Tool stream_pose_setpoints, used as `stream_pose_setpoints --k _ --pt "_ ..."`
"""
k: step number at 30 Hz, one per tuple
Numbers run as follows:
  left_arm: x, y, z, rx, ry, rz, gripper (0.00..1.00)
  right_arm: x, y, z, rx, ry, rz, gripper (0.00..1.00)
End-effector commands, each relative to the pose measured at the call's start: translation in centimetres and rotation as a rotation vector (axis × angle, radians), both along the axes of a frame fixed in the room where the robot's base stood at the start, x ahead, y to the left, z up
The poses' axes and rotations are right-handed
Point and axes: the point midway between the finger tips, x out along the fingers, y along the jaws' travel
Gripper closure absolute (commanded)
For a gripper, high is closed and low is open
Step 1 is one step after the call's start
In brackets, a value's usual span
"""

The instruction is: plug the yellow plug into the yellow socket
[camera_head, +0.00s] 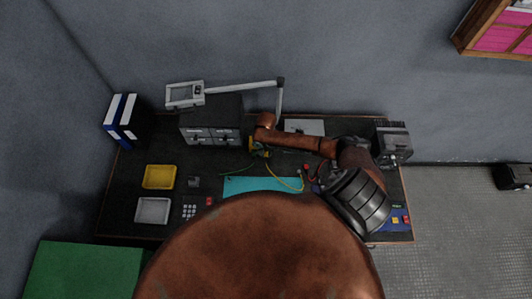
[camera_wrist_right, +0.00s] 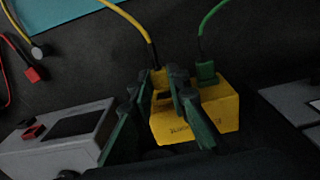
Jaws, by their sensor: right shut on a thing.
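My right gripper (camera_wrist_right: 160,90) is shut on the yellow plug (camera_wrist_right: 158,78), the end of the yellow cable (camera_wrist_right: 130,18). The plug is at the near-left top of a yellow block (camera_wrist_right: 215,112). The yellow socket is hidden behind the fingers and plug, and I cannot tell how deep the plug sits. A green plug (camera_wrist_right: 206,72) with a green cable stands upright in the top of the block. In the head view, my right gripper (camera_head: 262,144) is over the block (camera_head: 258,153) in the middle of the bench. My left gripper is not in view.
A grey meter box (camera_wrist_right: 60,145) with red terminals is close left of the fingers. A red plug (camera_wrist_right: 33,74) lies beyond it. On the bench are a teal mat (camera_head: 245,186), a yellow tray (camera_head: 160,177), a grey tray (camera_head: 152,211) and a drawer unit (camera_head: 212,120).

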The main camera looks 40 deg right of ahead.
Motion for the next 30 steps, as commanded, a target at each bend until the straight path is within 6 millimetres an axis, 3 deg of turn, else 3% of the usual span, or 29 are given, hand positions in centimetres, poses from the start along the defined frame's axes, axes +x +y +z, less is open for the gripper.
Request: stream_pose_setpoints --k 30 --pt "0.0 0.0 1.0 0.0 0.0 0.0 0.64 0.0 0.0 0.0 0.0 0.0 0.001 0.95"
